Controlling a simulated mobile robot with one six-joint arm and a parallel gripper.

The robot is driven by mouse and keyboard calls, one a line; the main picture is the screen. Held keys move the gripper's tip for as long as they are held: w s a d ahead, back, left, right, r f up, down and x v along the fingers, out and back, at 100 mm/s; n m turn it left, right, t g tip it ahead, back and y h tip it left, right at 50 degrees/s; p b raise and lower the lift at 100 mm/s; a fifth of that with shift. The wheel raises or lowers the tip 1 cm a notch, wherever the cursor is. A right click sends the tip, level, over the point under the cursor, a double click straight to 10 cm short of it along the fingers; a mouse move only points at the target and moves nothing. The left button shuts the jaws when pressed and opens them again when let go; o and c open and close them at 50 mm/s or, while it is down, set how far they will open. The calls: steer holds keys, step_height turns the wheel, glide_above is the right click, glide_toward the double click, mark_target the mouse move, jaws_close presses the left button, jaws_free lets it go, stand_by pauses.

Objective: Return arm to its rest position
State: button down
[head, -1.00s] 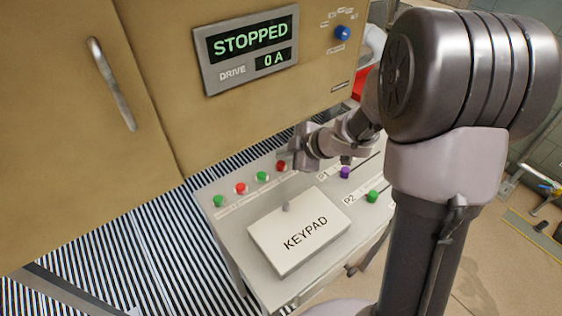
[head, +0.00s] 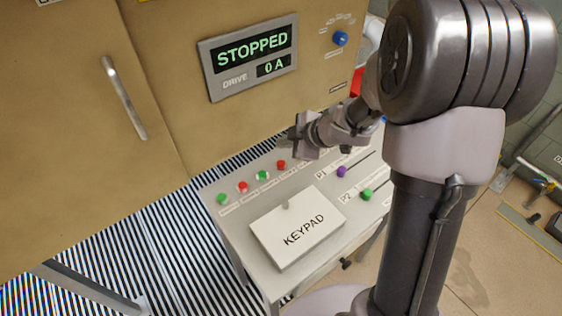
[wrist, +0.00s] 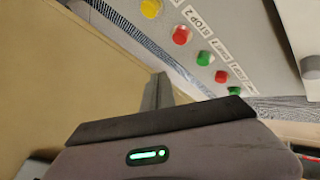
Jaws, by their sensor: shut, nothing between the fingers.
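My gripper (head: 288,139) is in the head view, raised above the back right of the control desk, close to the cabinet front. It is small there and partly hidden by my own arm. In the wrist view the dark gripper finger (wrist: 157,92) shows at the middle, beside the tan cabinet face. The fingers are shut with nothing between them. The gripper appears apart from the desk buttons. My arm is bent, with its forearm reaching left from the large dark joint at upper right.
The control desk (head: 235,232) carries a row of red and green buttons (head: 262,175), a purple knob (head: 341,172), a green knob (head: 365,194) and a KEYPAD cover (head: 297,228). The cabinet (head: 170,90) has a STOPPED display (head: 252,52) and a handle (head: 125,98).

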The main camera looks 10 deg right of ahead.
steer(key=s+d+r+m+t+h+b, duration=0.25)
steer(key=d+r+m+h, duration=0.45)
steer(key=r, duration=0.4)
steer(key=s+r+m, duration=0.2)
steer(key=s+m, duration=0.4)
steer(key=s+a+f+m+g+y, duration=0.1)
steer(key=s+a+m+g+y, duration=0.1)
steer(key=s+a, duration=0.3)
steer(key=s+a+f+m+g+y+b, duration=0.1)
steer(key=s+a+m, duration=0.4)
steer(key=s, duration=0.9)
steer(key=shift+a+g+y, duration=0.4)
steer(key=shift+a+g, duration=0.25)
steer(key=shift+a, duration=0.15)
